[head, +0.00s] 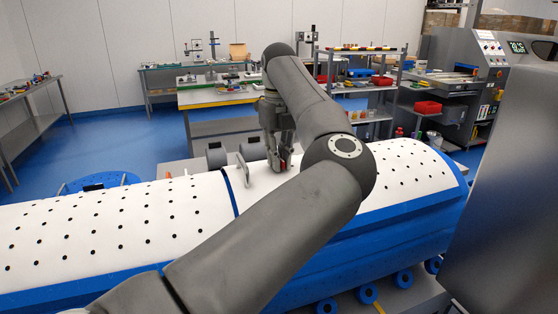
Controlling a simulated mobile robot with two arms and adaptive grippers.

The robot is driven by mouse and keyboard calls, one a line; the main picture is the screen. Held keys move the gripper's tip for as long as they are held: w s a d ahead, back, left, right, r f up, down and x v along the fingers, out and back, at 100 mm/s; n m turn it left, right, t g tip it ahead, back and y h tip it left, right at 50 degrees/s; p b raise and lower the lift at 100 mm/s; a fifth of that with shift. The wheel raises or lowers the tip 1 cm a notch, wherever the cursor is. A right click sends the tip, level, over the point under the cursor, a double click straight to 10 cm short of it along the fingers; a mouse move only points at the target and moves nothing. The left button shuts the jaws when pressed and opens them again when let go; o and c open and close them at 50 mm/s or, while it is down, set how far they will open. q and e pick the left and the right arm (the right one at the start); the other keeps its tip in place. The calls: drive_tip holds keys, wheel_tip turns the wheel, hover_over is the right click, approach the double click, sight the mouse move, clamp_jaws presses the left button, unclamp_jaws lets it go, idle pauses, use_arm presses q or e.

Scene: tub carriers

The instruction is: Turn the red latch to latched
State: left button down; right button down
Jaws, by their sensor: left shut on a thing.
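The red latch (283,164) shows as a small red piece on top of the white perforated tub (120,225), right of its blue seam. My left gripper (279,158) points down over it and is shut on it. The fingers hide most of the latch, so its exact angle cannot be told. A grey handle (243,168) stands beside the seam, just left of the gripper. My left arm crosses in front of the tub. My right gripper is not in view.
The tub rests on a carrier with blue rollers (366,294). A grey cabinet (510,200) stands close at the right. Benches (215,97) and a shelf with red bins (428,107) stand behind. Blue floor (125,137) is open at the back left.

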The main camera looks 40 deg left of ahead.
use_arm(q)
drive_tip(key=shift+m, duration=0.6)
drive_tip(key=c, duration=1.4)
unclamp_jaws()
drive_tip(key=shift+r, duration=0.1)
wheel_tip(320, 180, up, 12)
drive_tip(key=shift+f, duration=0.1)
